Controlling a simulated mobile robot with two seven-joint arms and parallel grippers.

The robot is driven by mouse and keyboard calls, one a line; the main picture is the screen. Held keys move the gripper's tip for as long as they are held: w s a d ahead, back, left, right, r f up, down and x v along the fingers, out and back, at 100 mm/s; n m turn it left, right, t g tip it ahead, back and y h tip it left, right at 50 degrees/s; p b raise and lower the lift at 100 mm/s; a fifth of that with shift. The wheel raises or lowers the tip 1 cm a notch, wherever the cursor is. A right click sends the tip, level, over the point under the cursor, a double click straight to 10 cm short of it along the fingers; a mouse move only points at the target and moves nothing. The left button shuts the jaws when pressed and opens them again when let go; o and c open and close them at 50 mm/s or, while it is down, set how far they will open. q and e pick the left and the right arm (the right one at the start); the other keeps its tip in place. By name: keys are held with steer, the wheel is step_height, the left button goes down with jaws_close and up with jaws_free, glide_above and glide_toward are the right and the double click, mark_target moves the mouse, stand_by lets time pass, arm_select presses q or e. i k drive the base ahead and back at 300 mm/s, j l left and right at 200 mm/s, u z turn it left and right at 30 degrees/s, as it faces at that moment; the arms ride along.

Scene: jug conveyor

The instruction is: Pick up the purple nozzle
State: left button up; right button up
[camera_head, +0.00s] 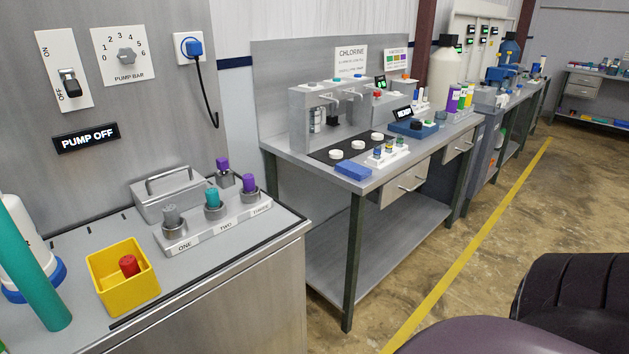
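A purple nozzle (248,183) stands upright in the slot marked THREE of a grey holder (195,237) on the near bench. A teal nozzle (212,197) stands in slot TWO and a grey nozzle (171,216) in slot ONE. A second purple piece (222,165) stands just behind the holder, partly hidden; I cannot tell whether it is also a nozzle. Neither of my grippers can be made out in the head view.
A yellow box (107,270) holding a red piece (129,265) stands in front of the holder. A grey block with a handle (166,195) is behind. A large teal cylinder (36,269) and a white container (17,238) are at left. Dark rounded shapes fill the lower right.

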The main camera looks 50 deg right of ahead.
mark_target(249, 181)
steer(key=z, duration=1.1)
